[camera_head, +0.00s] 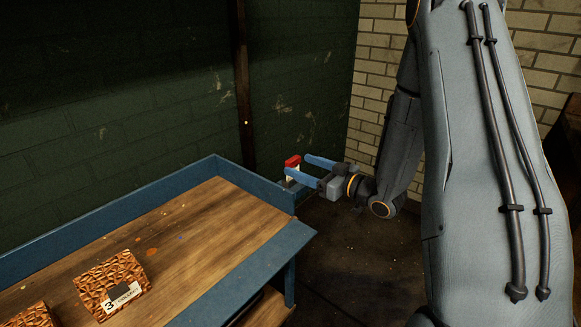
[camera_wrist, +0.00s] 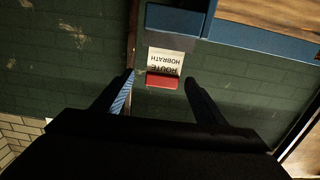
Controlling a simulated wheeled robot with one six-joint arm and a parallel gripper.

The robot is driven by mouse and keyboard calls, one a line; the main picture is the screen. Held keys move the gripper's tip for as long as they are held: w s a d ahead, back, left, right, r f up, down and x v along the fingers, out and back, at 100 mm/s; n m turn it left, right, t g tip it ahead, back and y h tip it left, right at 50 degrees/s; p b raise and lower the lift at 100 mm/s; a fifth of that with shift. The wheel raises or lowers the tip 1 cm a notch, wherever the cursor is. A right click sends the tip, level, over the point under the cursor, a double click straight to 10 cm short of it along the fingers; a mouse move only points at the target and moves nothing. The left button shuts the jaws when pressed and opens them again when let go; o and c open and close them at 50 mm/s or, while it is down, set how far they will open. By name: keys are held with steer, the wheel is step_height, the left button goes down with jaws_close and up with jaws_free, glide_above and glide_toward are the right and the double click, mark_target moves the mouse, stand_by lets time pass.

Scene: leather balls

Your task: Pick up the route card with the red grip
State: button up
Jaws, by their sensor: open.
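The route card (camera_wrist: 165,63) is white with dark lettering that reads "ROUTE HOBRATH", upside down in the wrist view. Its red grip (camera_wrist: 163,81) is at the card's near end there. In the head view the red grip (camera_head: 292,161) shows at the far right corner of the blue-edged bench. My gripper (camera_head: 304,168) has blue fingers and is open beside the card. In the wrist view my gripper (camera_wrist: 158,82) has one finger on each side of the red grip, with a visible gap on both sides.
The wooden bench (camera_head: 190,232) has a raised blue rim (camera_head: 110,215). A brown textured block (camera_head: 112,283) with a label marked 3 stands on it, with part of another at the lower left. A dark green brick wall (camera_head: 120,90) rises behind. Open floor (camera_head: 350,255) lies right of the bench.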

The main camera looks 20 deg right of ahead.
steer(key=shift+w+a+r+y, duration=0.1)
steer(key=shift+w+a+y, duration=0.3)
steer(key=shift+w+a, duration=0.25)
steer(key=x, duration=0.6)
steer(key=c, duration=1.1)
steer(key=shift+o, duration=0.2)
step_height(320, 180, up, 9)
steer(key=shift+r, duration=0.15)
